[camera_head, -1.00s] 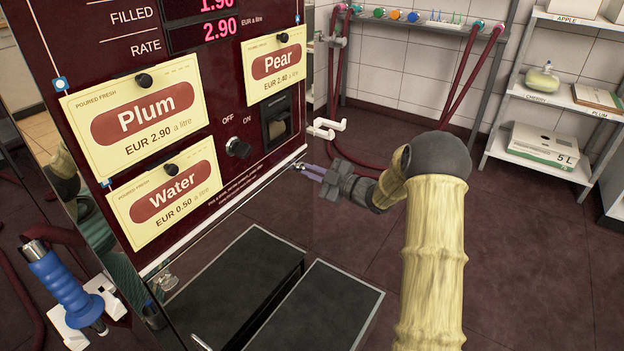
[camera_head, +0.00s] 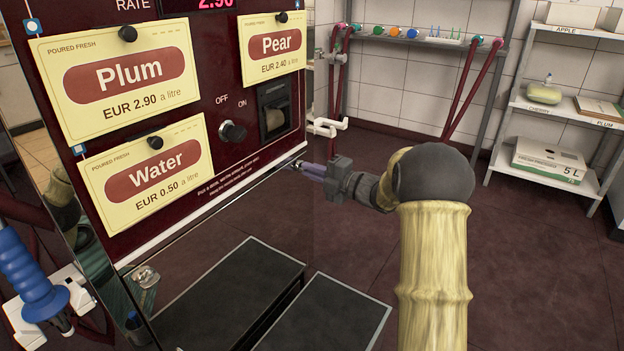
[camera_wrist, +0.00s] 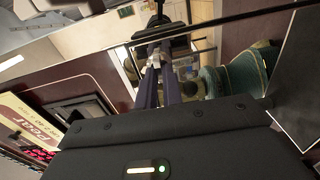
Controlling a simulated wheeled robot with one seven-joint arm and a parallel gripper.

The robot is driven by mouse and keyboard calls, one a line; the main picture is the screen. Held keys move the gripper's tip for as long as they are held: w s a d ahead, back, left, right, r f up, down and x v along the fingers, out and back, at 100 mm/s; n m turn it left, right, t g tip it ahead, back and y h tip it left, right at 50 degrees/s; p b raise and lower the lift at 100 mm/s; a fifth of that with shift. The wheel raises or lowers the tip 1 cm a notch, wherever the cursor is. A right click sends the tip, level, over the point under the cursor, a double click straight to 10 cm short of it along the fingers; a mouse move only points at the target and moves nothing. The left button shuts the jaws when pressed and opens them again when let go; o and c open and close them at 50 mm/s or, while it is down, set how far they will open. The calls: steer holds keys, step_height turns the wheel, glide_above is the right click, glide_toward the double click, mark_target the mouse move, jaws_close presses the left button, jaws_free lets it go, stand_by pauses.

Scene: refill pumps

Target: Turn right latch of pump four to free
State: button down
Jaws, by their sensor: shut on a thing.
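The pump's dark red front panel (camera_head: 215,190) bears Plum, Water and Pear cards and fills the left of the head view. The right latch (camera_head: 297,164) is a small piece at the panel's lower right edge, mostly hidden by my fingers. My gripper (camera_head: 301,167) reaches it from the right with its purple fingers shut on it.
An OFF/ON knob (camera_head: 232,131) and a white hook (camera_head: 326,126) are near my gripper. A blue nozzle (camera_head: 30,280) hangs at lower left. Shelves (camera_head: 560,110) are at the back right; the floor between is clear.

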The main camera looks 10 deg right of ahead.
steer(key=shift+s+f, duration=0.1)
steer(key=shift+f, duration=0.05)
stand_by(0.3)
steer(key=c, duration=1.5)
jaws_free()
steer(key=shift+c, duration=0.2)
steer(key=shift+d, duration=0.1)
steer(key=p+v, duration=0.4)
steer(key=v, duration=1.3)
steer(key=shift+s, duration=0.1)
